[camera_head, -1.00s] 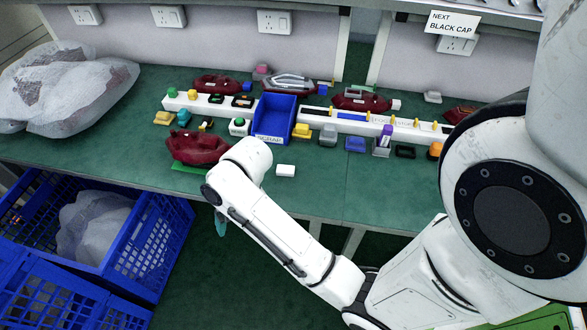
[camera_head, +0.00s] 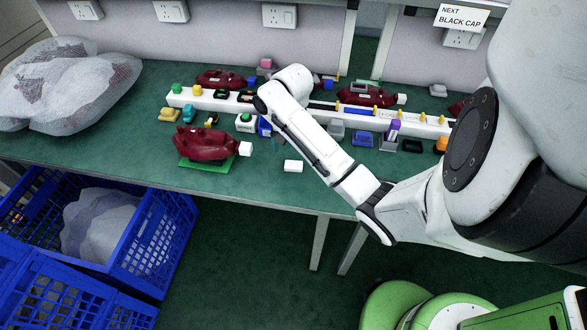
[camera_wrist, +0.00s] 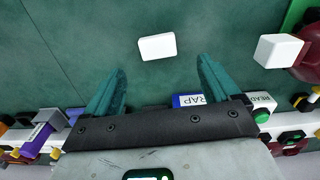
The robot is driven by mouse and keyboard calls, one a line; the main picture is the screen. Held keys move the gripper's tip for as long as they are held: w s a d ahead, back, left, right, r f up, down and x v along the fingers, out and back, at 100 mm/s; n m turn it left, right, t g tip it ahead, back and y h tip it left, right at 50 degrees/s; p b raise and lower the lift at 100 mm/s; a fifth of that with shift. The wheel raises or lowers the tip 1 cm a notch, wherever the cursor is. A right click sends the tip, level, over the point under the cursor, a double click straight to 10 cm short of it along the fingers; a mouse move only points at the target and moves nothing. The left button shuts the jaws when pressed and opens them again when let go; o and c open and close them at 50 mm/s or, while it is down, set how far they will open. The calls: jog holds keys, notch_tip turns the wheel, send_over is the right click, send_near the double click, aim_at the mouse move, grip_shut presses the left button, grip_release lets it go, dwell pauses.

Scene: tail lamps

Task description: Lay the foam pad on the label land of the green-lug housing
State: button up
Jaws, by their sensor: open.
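A small white block (camera_head: 293,166), which looks like the foam pad, lies on the bare green bench. In the wrist view the pad (camera_wrist: 157,46) lies flat just beyond and between my fingertips, apart from them. My gripper (camera_wrist: 160,70) is open and empty, with teal fingers. In the head view my arm mostly hides it. A dark red housing (camera_head: 205,143) sits on a green base at the bench front, a white block (camera_head: 245,149) at its right end. Other red housings stand behind, including one at back right (camera_head: 365,96). I cannot tell which housing has green lugs.
A long white rail (camera_head: 420,128) with yellow pegs and small parts crosses the bench. A purple-topped item (camera_head: 392,131) stands at right. Bagged goods (camera_head: 65,82) fill the left. The bench around the pad is clear.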

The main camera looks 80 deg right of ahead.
aim_at(293, 164)
jog(key=shift+s+f, duration=0.2)
jog(key=shift+f, duration=3.4)
jog(key=shift+c, duration=0.3)
jog(key=c, duration=1.1)
